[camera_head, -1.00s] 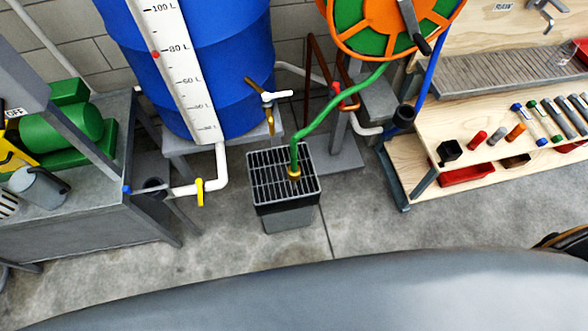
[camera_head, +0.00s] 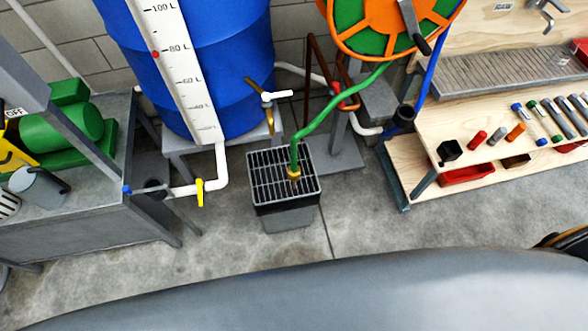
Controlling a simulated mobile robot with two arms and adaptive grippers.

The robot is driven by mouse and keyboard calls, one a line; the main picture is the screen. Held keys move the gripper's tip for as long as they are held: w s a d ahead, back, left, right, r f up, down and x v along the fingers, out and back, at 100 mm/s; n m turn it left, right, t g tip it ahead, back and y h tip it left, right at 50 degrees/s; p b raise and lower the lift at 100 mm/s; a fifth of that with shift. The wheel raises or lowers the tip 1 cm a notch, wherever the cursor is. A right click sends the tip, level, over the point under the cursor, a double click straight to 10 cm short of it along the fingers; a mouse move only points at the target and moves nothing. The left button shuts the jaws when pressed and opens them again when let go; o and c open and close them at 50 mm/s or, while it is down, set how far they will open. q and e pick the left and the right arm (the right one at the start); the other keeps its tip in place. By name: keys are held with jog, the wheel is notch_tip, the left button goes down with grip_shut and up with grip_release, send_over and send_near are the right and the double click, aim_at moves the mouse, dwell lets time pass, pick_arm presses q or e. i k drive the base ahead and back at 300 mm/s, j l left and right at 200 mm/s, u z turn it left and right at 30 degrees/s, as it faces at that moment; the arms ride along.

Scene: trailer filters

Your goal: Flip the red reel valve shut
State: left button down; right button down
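The red reel valve (camera_head: 337,89) is a small red handle on the pipework just below the orange and green hose reel (camera_head: 385,28). It is small in the picture, and I cannot tell its exact angle. The green hose (camera_head: 335,112) runs from the reel down to a brass end (camera_head: 294,174) over the black grated drain box (camera_head: 268,168). Neither of my grippers is in view, and nothing is seen touching the valve.
A blue tank (camera_head: 228,65) with a white-handled tap (camera_head: 276,96) stands left of the valve. A yellow-handled valve (camera_head: 200,192) is on the white pipe lower left. A wooden bench (camera_head: 450,115) with tools stands right. Bare concrete floor (camera_head: 350,220) lies in front.

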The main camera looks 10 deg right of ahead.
aim_at(336, 86)
jog(key=i+l+z, duration=0.2)
jog(key=i+l, duration=0.15)
jog(key=i+l+z, duration=0.25)
jog(key=i, duration=0.2)
jog(key=k+l, duration=0.2)
jog(key=l, duration=0.15)
jog(key=k+l, duration=0.25)
jog(key=l, duration=0.15)
jog(key=k+l, duration=0.2)
jog(key=l, duration=0.15)
